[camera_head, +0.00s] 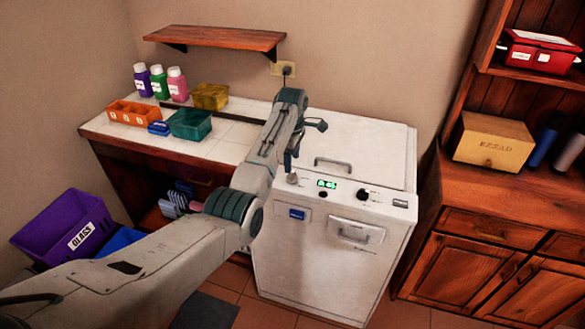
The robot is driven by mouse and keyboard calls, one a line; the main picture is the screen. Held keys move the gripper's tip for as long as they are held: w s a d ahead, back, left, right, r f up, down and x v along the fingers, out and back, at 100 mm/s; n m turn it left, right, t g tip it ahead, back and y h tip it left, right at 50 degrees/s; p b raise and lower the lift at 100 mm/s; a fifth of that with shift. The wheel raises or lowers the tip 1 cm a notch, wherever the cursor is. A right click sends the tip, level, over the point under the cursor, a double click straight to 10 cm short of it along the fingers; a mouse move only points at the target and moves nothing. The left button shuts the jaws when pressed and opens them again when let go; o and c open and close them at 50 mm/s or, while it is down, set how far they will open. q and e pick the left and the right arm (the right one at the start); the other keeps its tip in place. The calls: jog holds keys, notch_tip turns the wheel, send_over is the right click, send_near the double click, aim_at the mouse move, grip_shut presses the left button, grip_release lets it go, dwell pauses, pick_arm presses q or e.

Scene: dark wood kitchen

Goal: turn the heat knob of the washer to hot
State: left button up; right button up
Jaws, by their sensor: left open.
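The white washer (310,245) stands against the wall at the centre. Its sloping front panel carries a pale knob (292,179) at the left, a green lit display (327,184), a small black button (323,194) and a larger black knob (363,194) to the right. The panel labels are too small to read, so I cannot tell which knob sets heat. My left gripper (289,167) is open, pointing down just above the pale knob; I cannot tell whether it touches it. My right gripper is not in view.
The washer's closed lid has a handle (332,164). A drawer handle (354,231) sits on its front. The tiled counter (225,142) at the left holds bottles and boxes. A wooden cabinet (480,240) stands at the right, with a bread box (493,143) on it.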

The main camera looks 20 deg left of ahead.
aim_at(292, 174)
pick_arm(q)
notch_tip(292, 174, down, 4)
jog(key=shift+w+r+p, duration=0.15)
jog(key=shift+r+p, duration=0.1)
jog(key=shift+p, duration=0.1)
notch_tip(292, 174, down, 2)
jog(key=shift+w, duration=0.1)
jog(key=shift+f, duration=0.3)
jog(key=shift+c, duration=0.8)
jog(key=c, duration=0.8)
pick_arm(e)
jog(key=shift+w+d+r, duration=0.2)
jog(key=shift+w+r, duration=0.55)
